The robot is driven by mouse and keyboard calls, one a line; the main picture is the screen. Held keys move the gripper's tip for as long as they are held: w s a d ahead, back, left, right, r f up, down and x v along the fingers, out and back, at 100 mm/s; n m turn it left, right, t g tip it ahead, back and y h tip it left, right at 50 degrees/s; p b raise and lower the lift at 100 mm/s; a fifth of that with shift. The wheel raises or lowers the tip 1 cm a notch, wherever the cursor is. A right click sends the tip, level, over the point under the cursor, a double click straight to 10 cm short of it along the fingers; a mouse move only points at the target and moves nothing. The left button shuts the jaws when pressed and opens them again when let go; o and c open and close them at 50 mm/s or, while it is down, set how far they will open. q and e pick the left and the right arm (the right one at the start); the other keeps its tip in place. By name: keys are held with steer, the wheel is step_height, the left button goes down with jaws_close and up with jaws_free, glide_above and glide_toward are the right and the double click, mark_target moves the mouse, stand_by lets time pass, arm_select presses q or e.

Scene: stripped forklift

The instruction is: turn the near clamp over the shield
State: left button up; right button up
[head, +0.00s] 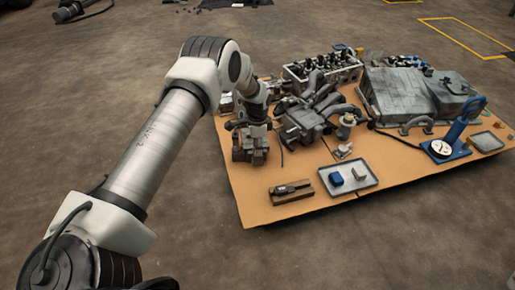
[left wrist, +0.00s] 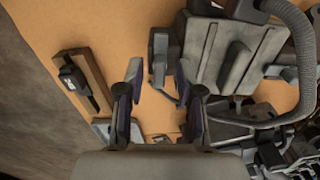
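My left gripper (head: 250,150) points down over the left part of the table in the head view. In the left wrist view its two fingers (left wrist: 160,82) are spread apart with nothing held between them. A grey upright piece that looks like the near clamp (left wrist: 160,48) stands just beyond and between the fingertips, beside the near edge of a grey plate that looks like the shield (left wrist: 215,45). Another grey bar (left wrist: 233,66) lies across the plate farther right. In the head view the gripper and arm hide most of this. My right gripper is not in view.
On the orange table (head: 240,200) are a wooden block with a dark tool (head: 290,191), a tray (head: 365,180), a manifold (head: 305,118), an engine head (head: 325,72) and a blue press (head: 455,135). A thick hose (left wrist: 302,60) curves right of the plate. The table's near-left area is bare.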

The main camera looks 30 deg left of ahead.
arm_select(q)
steer(key=shift+c, duration=0.3)
jaws_close()
steer(key=shift+r, duration=0.1)
steer(key=shift+r+n+p, duration=0.1)
steer(key=shift+n+p, duration=1.2)
steer(key=n+p, duration=0.2)
steer(key=n, duration=0.1)
steer(key=n+p, duration=0.2)
steer(key=n, duration=0.3)
steer(key=shift+n, duration=0.4)
steer(key=n+p, duration=0.1)
steer(key=n, duration=0.2)
steer(key=shift+n, duration=0.3)
steer(key=shift+s+f+n, duration=0.1)
steer(key=shift+f+n, duration=0.1)
steer(key=shift+n, duration=1.2)
